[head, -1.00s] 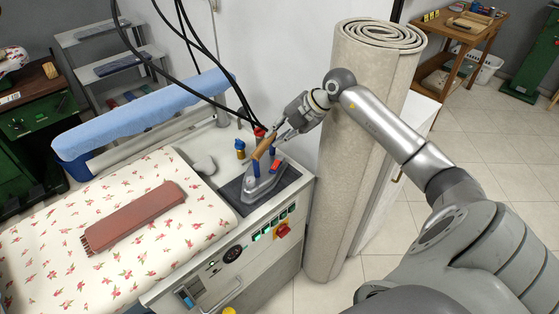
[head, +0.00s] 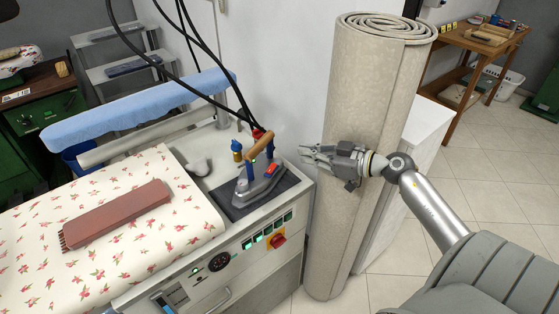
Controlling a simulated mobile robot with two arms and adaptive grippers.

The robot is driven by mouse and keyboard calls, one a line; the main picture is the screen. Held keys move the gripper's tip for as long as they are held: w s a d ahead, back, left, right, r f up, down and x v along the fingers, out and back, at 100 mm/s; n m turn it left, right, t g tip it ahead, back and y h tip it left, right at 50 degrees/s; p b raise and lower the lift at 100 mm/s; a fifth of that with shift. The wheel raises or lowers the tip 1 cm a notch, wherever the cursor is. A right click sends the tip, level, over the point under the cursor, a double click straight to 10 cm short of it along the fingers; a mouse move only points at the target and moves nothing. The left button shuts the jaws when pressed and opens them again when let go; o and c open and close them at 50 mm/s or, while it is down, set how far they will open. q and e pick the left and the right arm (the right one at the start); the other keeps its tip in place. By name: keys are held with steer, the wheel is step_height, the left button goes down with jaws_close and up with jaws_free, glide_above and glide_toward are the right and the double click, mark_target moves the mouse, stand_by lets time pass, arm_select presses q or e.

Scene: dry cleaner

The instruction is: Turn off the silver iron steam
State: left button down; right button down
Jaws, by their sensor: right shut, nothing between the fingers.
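The silver iron (head: 262,187) stands on a dark rest pad (head: 232,208) at the right end of the ironing station. It has a wooden handle (head: 262,146) on blue supports and a small red switch (head: 271,169) on its side. Whether the switch is on or off is too small to tell. My right gripper (head: 306,153) is shut and empty, to the right of the iron and apart from it, in front of the rolled carpet. My left gripper is not in view.
The station's front panel has a red knob (head: 278,240) and several green-lit switches. Black hoses (head: 215,77) hang down behind the iron. A tall rolled carpet (head: 362,230) stands right of the station. A folded reddish scarf (head: 117,213) lies on the floral ironing board (head: 160,240).

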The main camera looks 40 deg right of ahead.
mark_target(264, 147)
steer(key=shift+w, duration=0.1)
steer(key=x, duration=1)
steer(key=shift+a+p, duration=0.1)
steer(key=shift+p, duration=0.25)
step_height(264, 147, down, 3)
steer(key=shift+r+b, duration=0.1)
steer(key=shift+b, duration=0.25)
steer(key=shift+d+f, duration=0.25)
steer(key=shift+f, duration=0.4)
steer(key=shift+w+d+p, duration=0.1)
steer(key=shift+p, duration=0.65)
steer(key=shift+f+m, duration=0.3)
steer(key=shift+d, duration=0.1)
